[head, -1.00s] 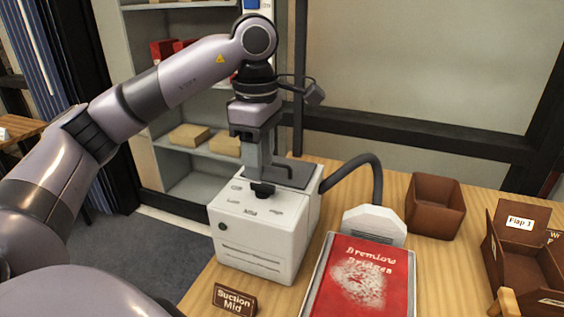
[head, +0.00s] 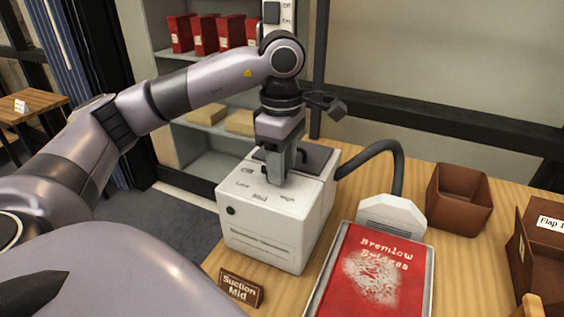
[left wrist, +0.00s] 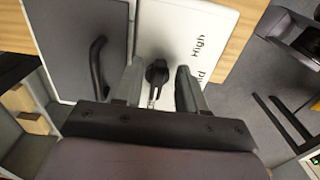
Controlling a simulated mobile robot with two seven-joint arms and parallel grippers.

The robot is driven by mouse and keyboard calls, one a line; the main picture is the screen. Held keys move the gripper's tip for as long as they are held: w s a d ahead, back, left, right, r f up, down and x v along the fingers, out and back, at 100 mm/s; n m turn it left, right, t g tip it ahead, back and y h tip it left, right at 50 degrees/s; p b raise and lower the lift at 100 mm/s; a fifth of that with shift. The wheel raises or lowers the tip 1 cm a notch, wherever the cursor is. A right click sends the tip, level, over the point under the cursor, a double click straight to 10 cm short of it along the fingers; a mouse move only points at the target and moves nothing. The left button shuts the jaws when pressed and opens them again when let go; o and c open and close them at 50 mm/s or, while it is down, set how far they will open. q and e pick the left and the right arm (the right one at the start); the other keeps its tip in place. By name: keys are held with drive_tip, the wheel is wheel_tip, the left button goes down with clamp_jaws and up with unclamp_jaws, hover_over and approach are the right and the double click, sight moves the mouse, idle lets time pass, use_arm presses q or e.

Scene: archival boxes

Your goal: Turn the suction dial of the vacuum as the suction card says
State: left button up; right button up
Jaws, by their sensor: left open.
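The vacuum (head: 268,240) is a white box with a dark panel and hose on top, and Low, Mid and High printed there. The suction card (head: 240,288) in front of it reads "Suction Mid". My left gripper (head: 280,178) points down over the vacuum's top, where its fingers mostly hide the dial in the head view. In the left wrist view the black suction dial (left wrist: 157,72) lies between the two spread fingers of my left gripper (left wrist: 160,78), with gaps on both sides. I cannot tell which label its pointer faces. My right gripper is not in view.
A red book (head: 375,270) lies in a grey tray right of the vacuum, below the white hose nozzle (head: 392,214). A brown open bin (head: 460,200) and a brown flap box (head: 545,260) stand farther right. Shelves with red boxes (head: 205,35) are behind.

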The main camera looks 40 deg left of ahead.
use_arm(q)
clamp_jaws()
drive_tip(key=shift+n, duration=0.3)
drive_tip(key=n, duration=0.4)
drive_tip(key=shift+w+a, duration=0.1)
drive_tip(key=shift+w, duration=0.2)
drive_tip(key=n, duration=0.4)
drive_tip(key=shift+w+a+p, duration=0.15)
drive_tip(key=shift+a+p, duration=0.15)
drive_tip(key=shift+p, duration=0.1)
drive_tip(key=n, duration=0.5)
drive_tip(key=shift+w+a+p, duration=0.1)
drive_tip(key=shift+a+p, duration=0.2)
drive_tip(key=shift+p, duration=0.1)
drive_tip(key=shift+a+n+p, duration=0.15)
drive_tip(key=shift+n+p, duration=0.05)
drive_tip(key=shift+n, duration=0.8)
drive_tip(key=shift+a+n+p, duration=0.1)
drive_tip(key=shift+n+p, duration=0.05)
drive_tip(key=shift+n, duration=0.85)
